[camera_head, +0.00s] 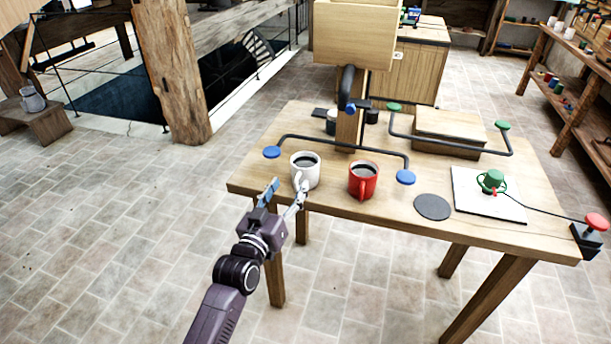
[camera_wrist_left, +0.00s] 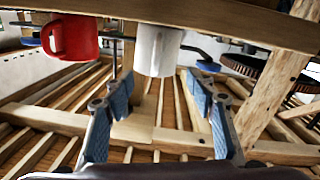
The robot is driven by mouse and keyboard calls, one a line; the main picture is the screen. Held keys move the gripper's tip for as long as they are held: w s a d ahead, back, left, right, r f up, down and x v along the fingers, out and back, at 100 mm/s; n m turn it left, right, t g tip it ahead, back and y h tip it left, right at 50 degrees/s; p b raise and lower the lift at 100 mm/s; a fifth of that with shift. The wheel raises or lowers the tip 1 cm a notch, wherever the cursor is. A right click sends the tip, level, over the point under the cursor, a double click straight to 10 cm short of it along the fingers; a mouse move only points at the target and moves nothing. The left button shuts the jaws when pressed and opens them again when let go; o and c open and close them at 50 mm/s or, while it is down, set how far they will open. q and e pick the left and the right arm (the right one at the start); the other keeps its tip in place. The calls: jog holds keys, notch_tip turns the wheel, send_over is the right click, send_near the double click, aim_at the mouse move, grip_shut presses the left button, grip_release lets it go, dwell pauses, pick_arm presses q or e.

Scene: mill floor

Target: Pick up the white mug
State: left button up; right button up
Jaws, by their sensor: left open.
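The white mug (camera_head: 313,174), with dark liquid inside, stands upright near the table's front left edge. Its handle faces the front. My left gripper (camera_head: 285,196) is open just in front and to the left of it, with blue-padded fingers and nothing between them. Its right finger overlaps the mug's lower part in the head view; I cannot tell if they touch. In the left wrist view, which looks upside down, the white mug (camera_wrist_left: 157,50) shows ahead between the spread fingers of the left gripper (camera_wrist_left: 160,88). My right gripper is not in view.
A red mug (camera_head: 363,180) stands close to the right of the white one. A bent dark bar with blue discs (camera_head: 405,177) runs behind both. A dark round mat (camera_head: 432,207) and a white board (camera_head: 487,207) lie farther right on the table (camera_head: 400,218).

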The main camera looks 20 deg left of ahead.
aim_at(297, 180)
pick_arm(q)
jog(key=w, duration=0.1)
jog(key=w+d, duration=0.1)
jog(key=w, duration=0.1)
jog(key=shift+w+d+r, duration=0.15)
jog(key=shift+w, duration=0.75)
jog(key=shift+s, duration=0.1)
grip_shut()
